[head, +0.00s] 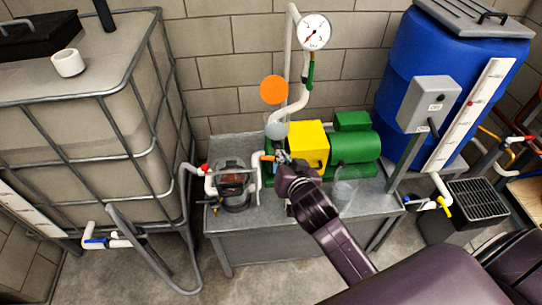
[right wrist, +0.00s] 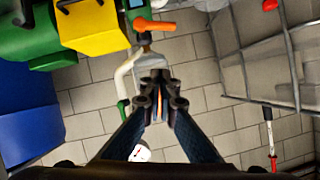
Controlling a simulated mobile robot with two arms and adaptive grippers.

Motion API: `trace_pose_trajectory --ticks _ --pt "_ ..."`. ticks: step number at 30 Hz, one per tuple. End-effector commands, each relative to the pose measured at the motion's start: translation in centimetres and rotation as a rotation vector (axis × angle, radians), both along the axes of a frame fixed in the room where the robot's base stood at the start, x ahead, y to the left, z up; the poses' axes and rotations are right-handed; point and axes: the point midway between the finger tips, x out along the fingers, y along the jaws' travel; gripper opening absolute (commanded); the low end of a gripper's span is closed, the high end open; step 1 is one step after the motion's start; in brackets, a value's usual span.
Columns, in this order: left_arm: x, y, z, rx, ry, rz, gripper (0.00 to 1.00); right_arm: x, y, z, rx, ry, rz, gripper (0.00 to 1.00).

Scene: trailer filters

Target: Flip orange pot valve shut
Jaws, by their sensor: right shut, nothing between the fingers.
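The orange valve handle (head: 267,158) sits on the pipework between the clear pot (head: 235,185) and the yellow pump housing (head: 308,143). In the right wrist view the orange handle (right wrist: 155,25) shows at the top, just beyond my fingertips. My right gripper (head: 284,160) is in front of the yellow housing, just right of the orange handle. Its fingers are together at the tips and hold nothing, also in the right wrist view (right wrist: 155,80). I cannot tell whether a fingertip touches the handle. My left gripper is out of view.
The green motor (head: 355,150) stands on the grey metal bench (head: 255,240). A caged tank (head: 90,120) is at left and a blue barrel (head: 425,70) at right. A pressure gauge (head: 314,31) and an orange disc (head: 273,89) stand above the pump.

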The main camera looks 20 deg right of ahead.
Motion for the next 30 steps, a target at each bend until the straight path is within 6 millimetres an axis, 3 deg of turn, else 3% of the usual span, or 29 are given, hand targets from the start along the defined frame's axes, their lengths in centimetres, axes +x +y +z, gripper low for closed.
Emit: trace_pose_trajectory --ticks 17,22,30 --pt "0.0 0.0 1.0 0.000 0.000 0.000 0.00 8.1 -1.3 -3.5 -0.003 0.000 0.001 0.00" --pt "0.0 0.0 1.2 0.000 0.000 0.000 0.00 7.7 -0.4 -6.2 -0.002 0.004 0.002 0.00" --pt "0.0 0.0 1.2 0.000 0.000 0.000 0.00 7.5 0.0 -7.5 -0.001 0.001 0.003 0.00"
